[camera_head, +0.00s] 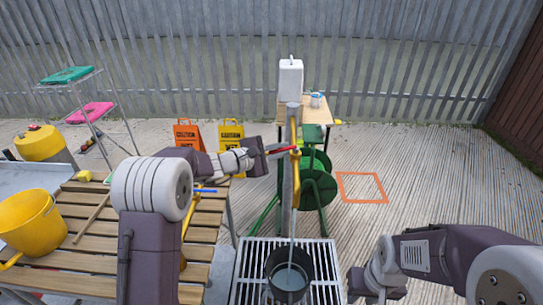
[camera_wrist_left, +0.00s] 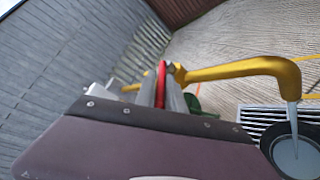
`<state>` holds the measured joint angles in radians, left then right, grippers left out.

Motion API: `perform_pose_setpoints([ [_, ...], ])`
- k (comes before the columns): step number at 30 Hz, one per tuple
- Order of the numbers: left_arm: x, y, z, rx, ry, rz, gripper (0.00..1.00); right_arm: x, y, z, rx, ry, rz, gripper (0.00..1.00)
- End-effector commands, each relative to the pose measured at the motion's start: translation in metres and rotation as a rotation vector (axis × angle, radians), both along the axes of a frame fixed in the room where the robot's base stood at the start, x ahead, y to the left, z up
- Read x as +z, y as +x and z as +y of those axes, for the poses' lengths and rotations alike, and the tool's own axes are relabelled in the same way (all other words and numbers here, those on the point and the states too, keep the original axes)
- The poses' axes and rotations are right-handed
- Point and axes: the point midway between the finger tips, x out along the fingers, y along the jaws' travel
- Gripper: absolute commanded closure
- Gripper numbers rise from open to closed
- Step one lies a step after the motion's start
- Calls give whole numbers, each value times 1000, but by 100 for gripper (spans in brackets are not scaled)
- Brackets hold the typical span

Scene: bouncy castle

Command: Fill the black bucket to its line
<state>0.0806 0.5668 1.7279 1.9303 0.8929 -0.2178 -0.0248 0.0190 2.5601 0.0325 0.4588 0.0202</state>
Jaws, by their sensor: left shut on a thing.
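The black bucket (camera_head: 307,264) stands upright on a floor grate under a yellow tap (camera_head: 295,180). A thin stream of water (camera_head: 291,225) runs from the spout into it, and grey water (camera_head: 290,279) lies inside. I cannot make out the line. The bucket (camera_wrist_left: 268,146) is partly cut off in the left wrist view, where the tap spout (camera_wrist_left: 270,66) is above it. My left gripper (camera_head: 277,151) is shut on the tap's red lever (camera_wrist_left: 161,84). My right gripper (camera_head: 366,288) is low, right of the bucket; its fingers are not clear.
The metal grate (camera_head: 249,262) surrounds the bucket. A green hose reel (camera_head: 318,180) stands behind the tap. A slatted wooden table (camera_head: 90,262) with a yellow bucket (camera_head: 28,224) is at left. An orange floor square (camera_head: 361,187) lies on open floor at right.

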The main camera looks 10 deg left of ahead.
Motion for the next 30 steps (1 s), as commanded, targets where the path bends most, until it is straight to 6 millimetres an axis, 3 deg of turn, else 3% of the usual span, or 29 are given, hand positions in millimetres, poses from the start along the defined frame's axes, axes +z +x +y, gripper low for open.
perform_pose_setpoints([
  [5,-2,-1,0,-2,3,5,100,1,0,0,0,0,0,70],
  [6,-2,-1,0,-2,3,5,78,1,0,0,0,0,0,70],
  [7,-2,-1,0,-2,3,5,70,1,0,0,0,0,0,70],
  [8,-2,-1,0,-2,3,5,67,1,0,0,0,0,0,70],
  [18,0,-3,5,0,3,1,67,-1,0,0,0,0,0,70],
  [30,15,-58,57,1,2,2,67,-15,0,0,0,0,0,70],
])
